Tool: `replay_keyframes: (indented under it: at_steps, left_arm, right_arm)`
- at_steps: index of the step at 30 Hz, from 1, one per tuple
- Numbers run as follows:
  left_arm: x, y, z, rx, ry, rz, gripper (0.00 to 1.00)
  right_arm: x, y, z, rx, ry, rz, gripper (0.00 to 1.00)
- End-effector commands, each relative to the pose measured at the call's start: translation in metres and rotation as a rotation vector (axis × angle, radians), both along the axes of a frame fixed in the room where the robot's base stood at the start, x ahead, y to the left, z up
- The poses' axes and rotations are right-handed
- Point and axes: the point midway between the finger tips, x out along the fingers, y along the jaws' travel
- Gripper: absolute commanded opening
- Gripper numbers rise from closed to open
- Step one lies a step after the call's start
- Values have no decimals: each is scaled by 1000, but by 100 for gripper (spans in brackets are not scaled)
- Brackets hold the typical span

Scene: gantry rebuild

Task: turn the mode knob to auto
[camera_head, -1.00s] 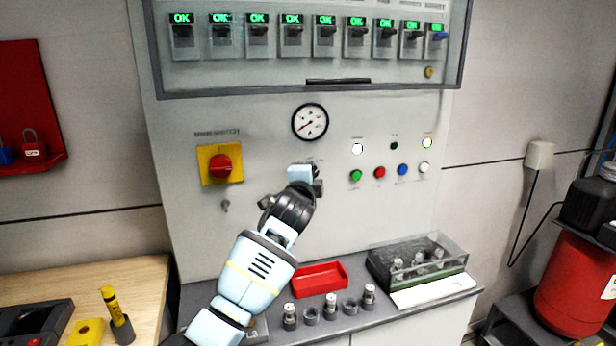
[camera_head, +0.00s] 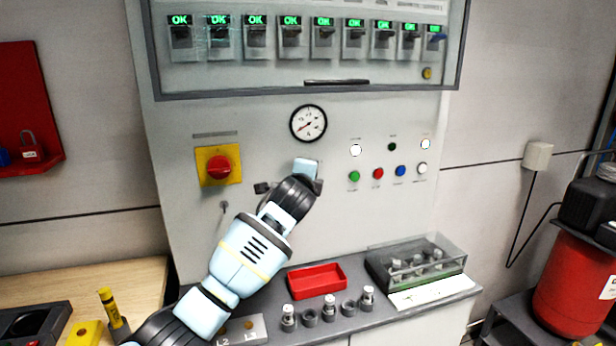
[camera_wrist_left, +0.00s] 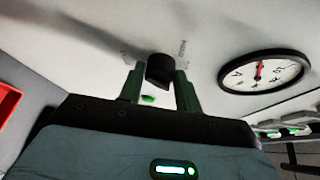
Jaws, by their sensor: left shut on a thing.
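The mode knob (camera_wrist_left: 160,69) is a small black knob on the grey panel, seen in the left wrist view between the two green fingers of my left gripper (camera_wrist_left: 160,88). The fingers are shut on it. Small lettering shows on the panel on both sides of the knob, too blurred to read. In the head view my left arm reaches up from the lower left to the panel below the gauge, and its wrist (camera_head: 303,172) hides the knob and the fingertips. My right gripper is in neither view.
A round gauge (camera_head: 308,123) sits just above my wrist. A red rotary switch (camera_head: 219,167) on a yellow plate is to the left, push buttons (camera_head: 378,173) to the right. Below, a red tray (camera_head: 317,281) and a clear-walled box (camera_head: 418,262) stand on the ledge.

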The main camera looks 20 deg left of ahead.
Motion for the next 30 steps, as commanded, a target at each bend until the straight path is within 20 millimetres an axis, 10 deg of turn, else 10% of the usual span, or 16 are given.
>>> replay_keyframes:
  at_steps: [2, 3, 7, 30]
  left_arm:
    - [0, 0, 1, 0, -2, 1, 11]
    - [0, 0, 1, 0, -2, 1, 39]
    - [0, 0, 1, 0, -2, 1, 55]
    - [-43, -6, 7, 0, -3, -1, 55]
  right_arm:
    - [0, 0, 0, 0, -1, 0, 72]
    - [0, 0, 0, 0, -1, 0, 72]
    - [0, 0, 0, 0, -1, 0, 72]
    - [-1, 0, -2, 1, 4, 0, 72]
